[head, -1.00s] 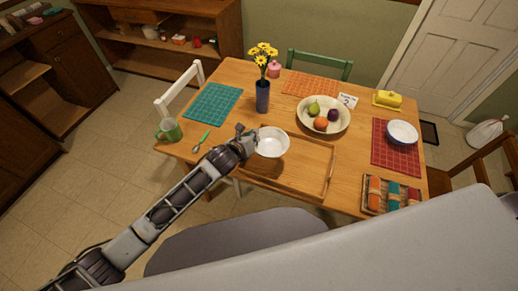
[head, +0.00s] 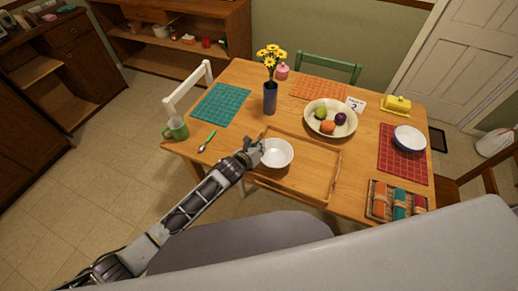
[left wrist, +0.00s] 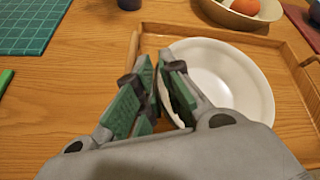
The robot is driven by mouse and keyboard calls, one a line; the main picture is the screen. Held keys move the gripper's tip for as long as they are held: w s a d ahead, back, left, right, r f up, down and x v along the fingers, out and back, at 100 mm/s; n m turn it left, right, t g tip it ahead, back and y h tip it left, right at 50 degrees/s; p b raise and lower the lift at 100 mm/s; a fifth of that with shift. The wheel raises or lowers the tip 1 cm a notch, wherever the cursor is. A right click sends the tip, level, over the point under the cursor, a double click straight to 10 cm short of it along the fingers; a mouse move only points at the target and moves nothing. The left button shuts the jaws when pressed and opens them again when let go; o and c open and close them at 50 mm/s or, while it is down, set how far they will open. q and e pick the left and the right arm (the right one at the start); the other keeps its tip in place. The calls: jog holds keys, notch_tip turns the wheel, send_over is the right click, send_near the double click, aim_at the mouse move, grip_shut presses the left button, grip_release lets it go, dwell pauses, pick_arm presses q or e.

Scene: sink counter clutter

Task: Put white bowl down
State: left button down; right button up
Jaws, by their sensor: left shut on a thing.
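The white bowl (head: 277,153) is upright at the left part of the wooden tray (head: 322,185) on the table. I cannot tell whether its base touches the tray. My left gripper (head: 256,150) comes in from the left and is shut on the bowl's left rim. In the left wrist view the green-padded fingers (left wrist: 158,90) pinch the rim of the bowl (left wrist: 235,85), which is over the tray's left end (left wrist: 132,50). The fingers hide part of the rim. My right gripper is not in view.
A blue vase (head: 270,98) with yellow flowers stands behind the tray. A fruit bowl (head: 312,110) is behind to the right. A green mug (head: 176,128) and a green-handled spoon (head: 207,141) lie left. Rolled napkins (head: 399,204) sit right. The tray's right half is empty.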

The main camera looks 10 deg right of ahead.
pick_arm(q)
jog(key=shift+f, duration=0.35)
jog(key=shift+f, duration=0.1)
jog(key=c, duration=1.8)
grip_release()
jog(key=shift+c, duration=0.2)
jog(key=shift+s+a, duration=0.1)
jog(key=shift+s, duration=0.05)
jog(key=v, duration=1.1)
jog(key=shift+s+a+r, duration=0.2)
jog(key=shift+s+r, duration=0.05)
jog(key=shift+r, duration=0.05)
